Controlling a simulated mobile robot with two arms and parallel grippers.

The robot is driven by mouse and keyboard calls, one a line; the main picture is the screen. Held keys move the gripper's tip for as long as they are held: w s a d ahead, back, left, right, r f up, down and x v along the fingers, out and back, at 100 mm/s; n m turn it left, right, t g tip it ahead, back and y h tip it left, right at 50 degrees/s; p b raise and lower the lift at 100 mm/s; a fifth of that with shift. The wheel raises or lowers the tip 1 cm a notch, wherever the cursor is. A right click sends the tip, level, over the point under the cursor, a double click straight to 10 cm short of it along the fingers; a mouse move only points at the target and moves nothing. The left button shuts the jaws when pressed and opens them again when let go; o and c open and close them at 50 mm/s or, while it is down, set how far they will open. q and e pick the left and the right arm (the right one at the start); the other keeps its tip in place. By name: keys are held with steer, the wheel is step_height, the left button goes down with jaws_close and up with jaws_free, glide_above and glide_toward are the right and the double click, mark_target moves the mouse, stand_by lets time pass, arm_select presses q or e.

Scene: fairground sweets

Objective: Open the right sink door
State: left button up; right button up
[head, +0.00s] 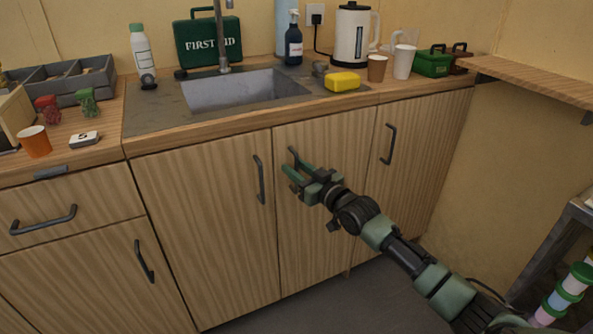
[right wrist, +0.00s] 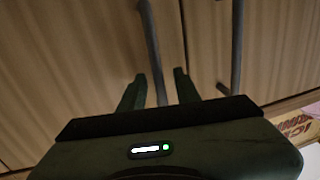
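The right sink door (head: 325,236) is a light wood-grain panel under the sink and looks closed. Its dark bar handle (head: 294,156) is near its left edge, partly hidden by my right gripper (head: 290,174). In the right wrist view the handle (right wrist: 151,40) runs down between the two fingertips of my right gripper (right wrist: 160,88). The fingers are apart, with gaps showing on both sides of the handle; I cannot tell whether either touches it. My left gripper is not in view.
The left sink door (head: 205,225) is closed, its handle (head: 259,180) close to my right gripper. Another closed door (head: 425,165) with a handle (head: 389,145) is to the right. The sink (head: 240,90), a yellow sponge (head: 342,81) and cups are on the counter above. A shelf rack stands far right.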

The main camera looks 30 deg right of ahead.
jaws_close()
stand_by(1.4)
